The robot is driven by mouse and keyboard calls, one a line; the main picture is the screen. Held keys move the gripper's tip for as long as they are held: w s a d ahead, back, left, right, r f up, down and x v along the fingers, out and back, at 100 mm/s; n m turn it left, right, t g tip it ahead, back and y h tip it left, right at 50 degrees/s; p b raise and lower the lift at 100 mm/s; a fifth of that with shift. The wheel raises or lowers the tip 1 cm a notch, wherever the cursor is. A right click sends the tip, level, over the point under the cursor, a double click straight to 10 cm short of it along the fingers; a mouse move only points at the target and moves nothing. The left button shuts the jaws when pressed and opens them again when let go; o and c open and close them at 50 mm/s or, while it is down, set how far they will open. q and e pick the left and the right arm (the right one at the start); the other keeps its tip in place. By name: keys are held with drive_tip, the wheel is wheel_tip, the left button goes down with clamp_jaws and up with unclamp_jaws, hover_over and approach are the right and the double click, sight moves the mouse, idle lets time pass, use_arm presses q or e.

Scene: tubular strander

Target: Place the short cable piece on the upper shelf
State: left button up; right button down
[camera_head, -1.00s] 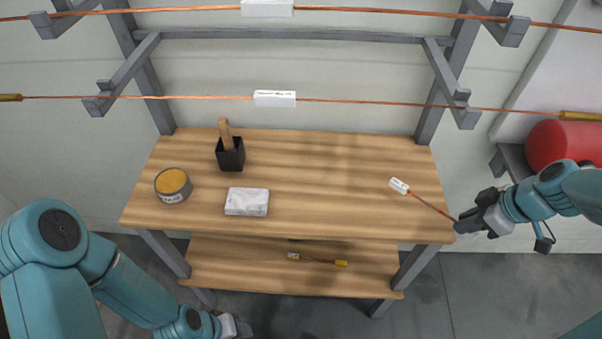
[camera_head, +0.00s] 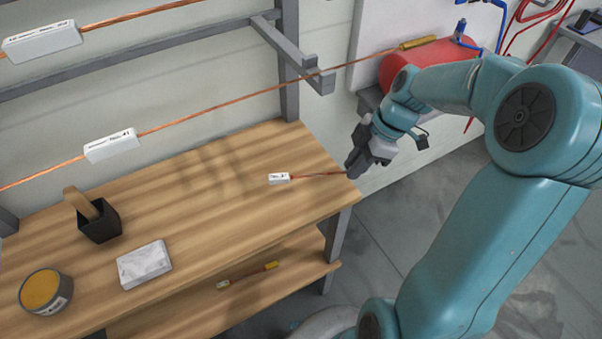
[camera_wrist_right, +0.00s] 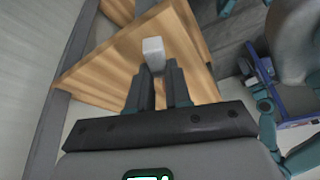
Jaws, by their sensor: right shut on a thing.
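A short copper cable piece (camera_head: 322,175) with a white tag (camera_head: 279,179) at its left end reaches out from my right gripper (camera_head: 354,168). My right gripper is shut on its right end, by the right edge of the upper wooden shelf (camera_head: 225,190). The tag end lies over the shelf; whether it touches the wood I cannot tell. In the right wrist view the white tag (camera_wrist_right: 153,50) shows just beyond the fingers (camera_wrist_right: 158,88). Another short cable piece (camera_head: 248,276) with a yellow end and a pale end lies on the lower shelf (camera_head: 190,310). My left gripper is out of view.
On the upper shelf stand a black holder (camera_head: 100,222) with a wooden handle, a white block (camera_head: 144,264) and an orange-topped can (camera_head: 46,292). Long tagged cables (camera_head: 220,108) run above on grey rack arms (camera_head: 300,55). A red cylinder (camera_head: 400,68) sits behind my right arm.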

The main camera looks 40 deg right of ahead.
sight(314, 174)
drive_tip(key=w+a, duration=0.2)
drive_tip(key=w+a+p, duration=0.1)
drive_tip(key=w+a, duration=0.1)
drive_tip(key=a, duration=0.1)
drive_tip(key=w+a+p, duration=0.1)
drive_tip(key=a, duration=0.2)
drive_tip(key=shift+w, duration=0.4)
drive_tip(key=shift+a+f, duration=0.15)
drive_tip(key=shift+a, duration=0.05)
wheel_tip(314, 174, down, 3)
drive_tip(key=shift+w+d+f, duration=0.1)
drive_tip(key=shift+f, duration=0.1)
drive_tip(key=shift+f, duration=0.3)
drive_tip(key=shift+f+b, duration=0.1)
drive_tip(key=shift+b, duration=0.35)
drive_tip(key=shift+f, duration=0.1)
